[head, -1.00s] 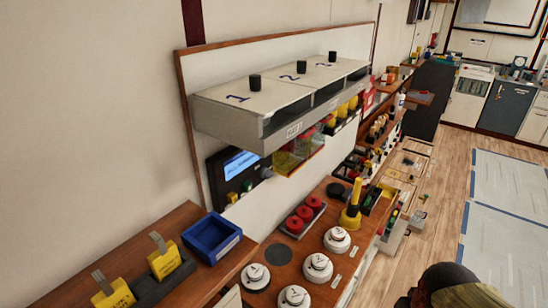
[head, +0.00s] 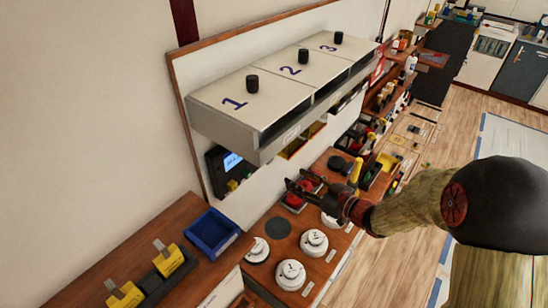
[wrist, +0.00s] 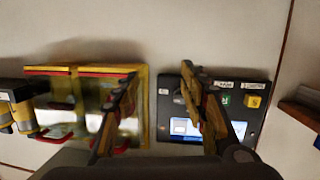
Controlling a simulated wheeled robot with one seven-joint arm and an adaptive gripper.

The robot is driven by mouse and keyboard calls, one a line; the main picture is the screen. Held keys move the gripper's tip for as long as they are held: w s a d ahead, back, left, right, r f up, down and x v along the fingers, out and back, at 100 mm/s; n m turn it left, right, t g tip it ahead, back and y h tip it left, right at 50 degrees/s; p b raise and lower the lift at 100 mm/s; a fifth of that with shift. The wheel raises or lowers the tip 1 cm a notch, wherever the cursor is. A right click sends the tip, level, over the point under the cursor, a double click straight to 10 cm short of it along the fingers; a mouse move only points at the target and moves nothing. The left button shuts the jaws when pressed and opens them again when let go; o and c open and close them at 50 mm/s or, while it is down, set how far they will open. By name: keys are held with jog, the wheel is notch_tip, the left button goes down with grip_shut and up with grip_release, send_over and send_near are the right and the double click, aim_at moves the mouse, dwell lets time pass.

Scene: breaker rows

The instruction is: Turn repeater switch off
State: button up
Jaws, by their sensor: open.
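A black wall panel with a lit blue display (head: 222,172) hangs below the numbered shelf in the head view. It also shows in the wrist view (wrist: 262,125), on the right, with a green button (wrist: 225,100), a yellow button (wrist: 253,101) and small labels I cannot read. I cannot tell which control is the repeater switch; part of the panel is hidden behind a finger. My gripper (wrist: 161,78) is open and empty, one finger in front of the panel's left part, the other before a yellow-framed box. The gripper also shows in the head view (head: 294,192).
The yellow-framed box (wrist: 150,105) with red handles is left of the panel in the wrist view. The numbered shelf (head: 250,98) overhangs the panel.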

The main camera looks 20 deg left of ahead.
aim_at(271, 162)
notch_tip(271, 162, up, 5)
jog(key=s+a+n+g+y, duration=0.1)
jog(key=s+a+y, duration=0.1)
jog(key=s+y, duration=0.1)
jog(key=shift+x, duration=3.9)
jog(key=shift+w+d+r, duration=0.1)
jog(key=shift+r, duration=0.05)
jog(key=c, duration=0.3)
jog(key=c, duration=0.8)
grip_shut()
